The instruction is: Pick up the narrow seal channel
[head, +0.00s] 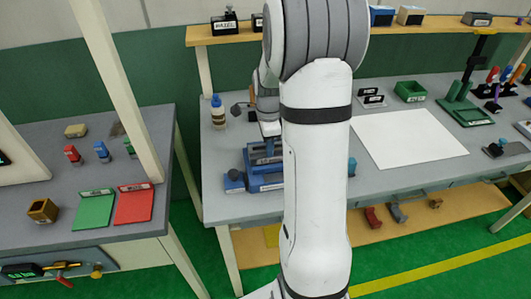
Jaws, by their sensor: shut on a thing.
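My gripper (269,143) is on the left part of the right-hand workbench, low over a blue fixture (262,168). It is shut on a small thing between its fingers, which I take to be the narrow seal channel. The thing is too small and too covered by the fingers to make out its shape. I cannot tell whether it touches the fixture. My white arm hides the right side of the fixture and the bench behind it.
A bottle with a blue cap (218,110) stands left of the gripper. A white sheet (409,139) lies to the right, with a green bin (409,92) behind it. A shelf (232,36) runs above the bench. A left bench holds green (94,210) and red (134,204) mats.

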